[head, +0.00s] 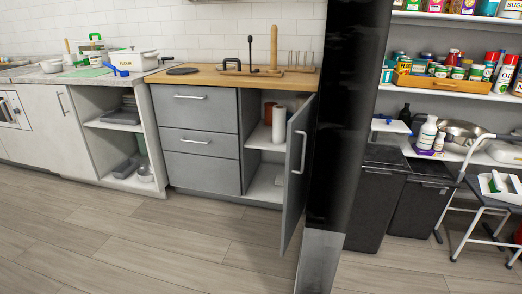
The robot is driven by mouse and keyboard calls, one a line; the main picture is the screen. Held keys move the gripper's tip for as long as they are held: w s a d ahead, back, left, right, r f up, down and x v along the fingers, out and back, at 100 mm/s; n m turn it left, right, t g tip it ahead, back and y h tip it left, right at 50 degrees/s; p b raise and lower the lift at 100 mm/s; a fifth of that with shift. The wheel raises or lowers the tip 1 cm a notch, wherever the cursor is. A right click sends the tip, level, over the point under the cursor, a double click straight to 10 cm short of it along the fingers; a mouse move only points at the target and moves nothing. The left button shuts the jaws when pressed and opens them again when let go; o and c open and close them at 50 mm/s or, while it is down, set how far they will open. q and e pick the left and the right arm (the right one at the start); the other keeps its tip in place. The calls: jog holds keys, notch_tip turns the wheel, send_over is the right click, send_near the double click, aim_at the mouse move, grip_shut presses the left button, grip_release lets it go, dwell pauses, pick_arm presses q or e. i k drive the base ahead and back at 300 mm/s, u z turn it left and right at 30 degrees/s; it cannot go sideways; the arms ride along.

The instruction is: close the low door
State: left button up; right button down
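The low door (295,175) is a grey cabinet door with a pale vertical bar handle (299,152). It stands open, swung out toward me from the right side of its cabinet, at a wide angle to the front. The cabinet's opening (264,150) faces me, with a white shelf (262,138) inside. A white roll (279,124) and a reddish container (269,112) stand on that shelf. Neither of my grippers shows in the head view, so nothing of mine is seen touching the door.
Grey drawers (195,106) are shut left of the opening. Above is a wooden worktop (210,76) with a tap. Further left is an open-shelved unit (125,125). At the right are black bins (375,195), stocked shelves and a step stool (480,205). The wood floor (150,245) in front is clear.

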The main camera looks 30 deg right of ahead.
aim_at(300, 128)
jog(key=u, duration=0.4)
jog(key=i, duration=0.8)
jog(key=z, duration=0.65)
jog(key=i, duration=0.65)
jog(key=z, duration=0.7)
